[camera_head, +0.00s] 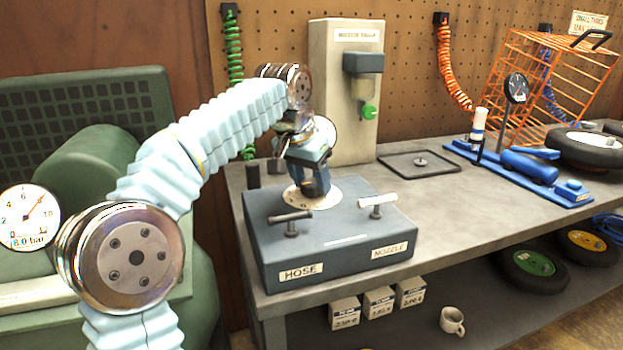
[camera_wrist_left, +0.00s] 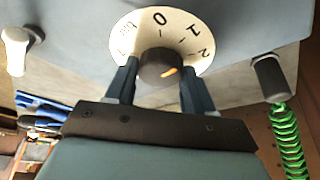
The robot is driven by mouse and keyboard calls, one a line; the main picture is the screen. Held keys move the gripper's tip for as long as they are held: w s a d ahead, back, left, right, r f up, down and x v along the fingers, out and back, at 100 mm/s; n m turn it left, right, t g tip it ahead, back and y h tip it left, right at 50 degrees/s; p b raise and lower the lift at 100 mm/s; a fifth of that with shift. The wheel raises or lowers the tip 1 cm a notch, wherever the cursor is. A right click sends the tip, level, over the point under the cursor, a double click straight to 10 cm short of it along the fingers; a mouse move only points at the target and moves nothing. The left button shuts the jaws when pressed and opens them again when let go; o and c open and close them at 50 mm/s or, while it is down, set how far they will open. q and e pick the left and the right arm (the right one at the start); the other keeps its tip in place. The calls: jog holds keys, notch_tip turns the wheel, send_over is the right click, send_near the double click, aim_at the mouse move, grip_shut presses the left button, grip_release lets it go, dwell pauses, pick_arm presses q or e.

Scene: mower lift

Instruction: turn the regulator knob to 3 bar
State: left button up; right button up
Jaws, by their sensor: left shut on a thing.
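The regulator knob (camera_wrist_left: 153,66) is dark and round, with an orange mark on its right side in the left wrist view. It sits on a white dial (camera_wrist_left: 140,28) where 0, 1 and 2 can be read; the mark on the left is hard to read. The dial (camera_head: 326,194) lies on top of the grey-blue box (camera_head: 350,237). My left gripper (camera_head: 316,188) points down and is shut on the knob, with one finger on each side (camera_wrist_left: 158,85). In the head view the gripper hides the knob's marking. My right gripper is out of view.
Two T-handles, HOSE (camera_head: 290,217) and NOZZLE (camera_head: 377,204), stand close to the dial. A round gauge (camera_head: 28,216) at the left reads 8.0 bar. A second gauge behind my gripper is mostly hidden. A grey water-trap panel (camera_head: 330,95) stands behind the box.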

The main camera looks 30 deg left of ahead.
pick_arm(q)
jog(key=m+h, duration=0.1)
jog(key=m, duration=0.3)
jog(key=m+h, duration=0.1)
jog(key=m, duration=0.2)
jog(key=shift+w+a+g+h, duration=0.1)
jog(key=shift+a+g+h, duration=0.2)
jog(key=shift+g, duration=0.1)
jog(key=m+g+h, duration=0.1)
jog(key=m, duration=0.3)
jog(key=shift+w+m, duration=0.1)
jog(key=shift+m, duration=0.2)
jog(key=shift+m+g+h, duration=0.3)
jog(key=shift+m+g, duration=0.4)
jog(key=shift+m, duration=0.7)
jog(key=o, duration=1)
